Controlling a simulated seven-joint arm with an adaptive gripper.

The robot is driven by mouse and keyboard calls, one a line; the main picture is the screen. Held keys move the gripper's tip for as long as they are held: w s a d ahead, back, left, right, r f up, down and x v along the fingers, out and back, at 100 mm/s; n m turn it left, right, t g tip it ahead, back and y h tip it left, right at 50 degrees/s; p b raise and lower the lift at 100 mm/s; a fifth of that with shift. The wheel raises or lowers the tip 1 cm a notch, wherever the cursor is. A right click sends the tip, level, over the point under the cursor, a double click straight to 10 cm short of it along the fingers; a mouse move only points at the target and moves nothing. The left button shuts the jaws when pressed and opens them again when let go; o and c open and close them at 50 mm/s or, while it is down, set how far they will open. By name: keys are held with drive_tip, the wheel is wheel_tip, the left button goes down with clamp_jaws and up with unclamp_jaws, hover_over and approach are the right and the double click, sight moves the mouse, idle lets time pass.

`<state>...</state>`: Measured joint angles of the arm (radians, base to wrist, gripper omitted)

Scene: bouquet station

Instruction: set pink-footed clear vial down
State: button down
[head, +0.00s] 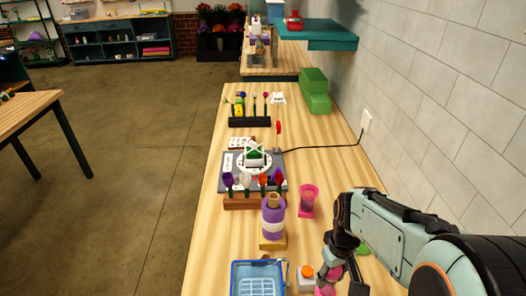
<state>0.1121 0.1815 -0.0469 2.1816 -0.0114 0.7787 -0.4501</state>
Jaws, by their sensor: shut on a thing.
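My gripper (328,265) is low over the near right part of the wooden bench, pointing down. It is shut on the pink-footed clear vial, of which pink parts (325,290) show at the fingers near the bottom edge of the view. The clear body is mostly hidden by my gripper and arm. I cannot tell whether the vial's foot touches the bench.
A blue basket (258,278) and a small white-and-orange item (305,278) are left of my gripper. A purple-wrapped bottle (273,220) and a pink cup (308,200) stand behind. A green item (362,250) lies near the arm. Bare wood lies along the right wall.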

drive_tip(key=w+a+r+m, duration=0.2)
drive_tip(key=r, duration=0.4)
drive_tip(key=w+a+r+m, duration=0.1)
drive_tip(key=w+a+r, duration=0.15)
drive_tip(key=r, duration=0.35)
drive_tip(key=s+d+f+m, duration=0.1)
drive_tip(key=f, duration=0.2)
drive_tip(key=s+d+f+m, duration=0.2)
drive_tip(key=f, duration=0.2)
drive_tip(key=s+d+f+m, duration=0.1)
drive_tip(key=s+f, duration=0.1)
drive_tip(key=f, duration=0.2)
drive_tip(key=shift+d+f+m, duration=0.25)
drive_tip(key=shift+d+m, duration=0.05)
drive_tip(key=shift+d, duration=0.1)
drive_tip(key=shift+w+d+f, duration=0.55)
drive_tip(key=shift+w+f, duration=1.6)
drive_tip(key=shift+w, duration=0.1)
drive_tip(key=shift+w+d+f, duration=0.5)
drive_tip(key=shift+w+f, duration=1.7)
drive_tip(key=shift+w, duration=0.1)
drive_tip(key=shift+w+d+f, duration=0.55)
drive_tip(key=shift+w+f, duration=1.6)
drive_tip(key=shift+w, duration=0.1)
drive_tip(key=shift+f, duration=0.1)
